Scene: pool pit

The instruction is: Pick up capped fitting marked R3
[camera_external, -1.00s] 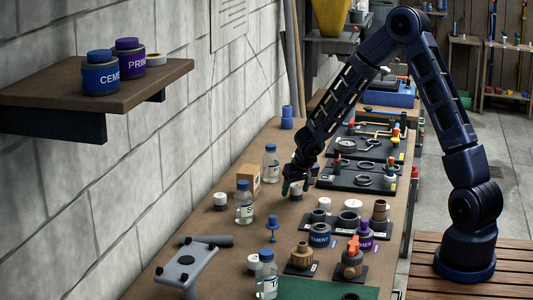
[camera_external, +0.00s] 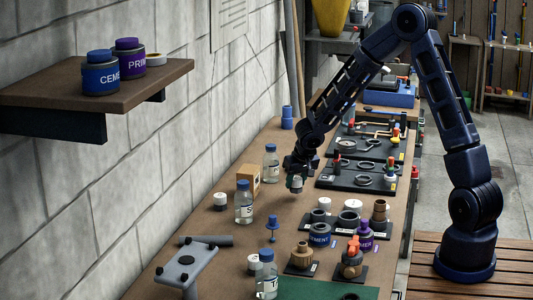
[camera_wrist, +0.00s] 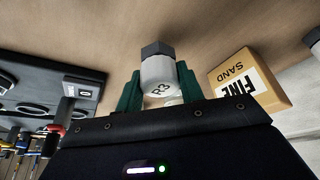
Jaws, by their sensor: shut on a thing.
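In the external view my gripper (camera_external: 297,172) holds the fitting (camera_external: 296,185) above the workbench (camera_external: 200,268), next to the cardboard box. The fitting appears clear of the bench top.
A box marked FINE SAND (camera_wrist: 247,82) stands close by. Clear bottles with blue caps, such as one bottle (camera_external: 244,204), stand along the wall side. Dark boards with rings (camera_external: 358,176) lie to the right. Cement and primer tins sit on a wall shelf (camera_external: 150,80).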

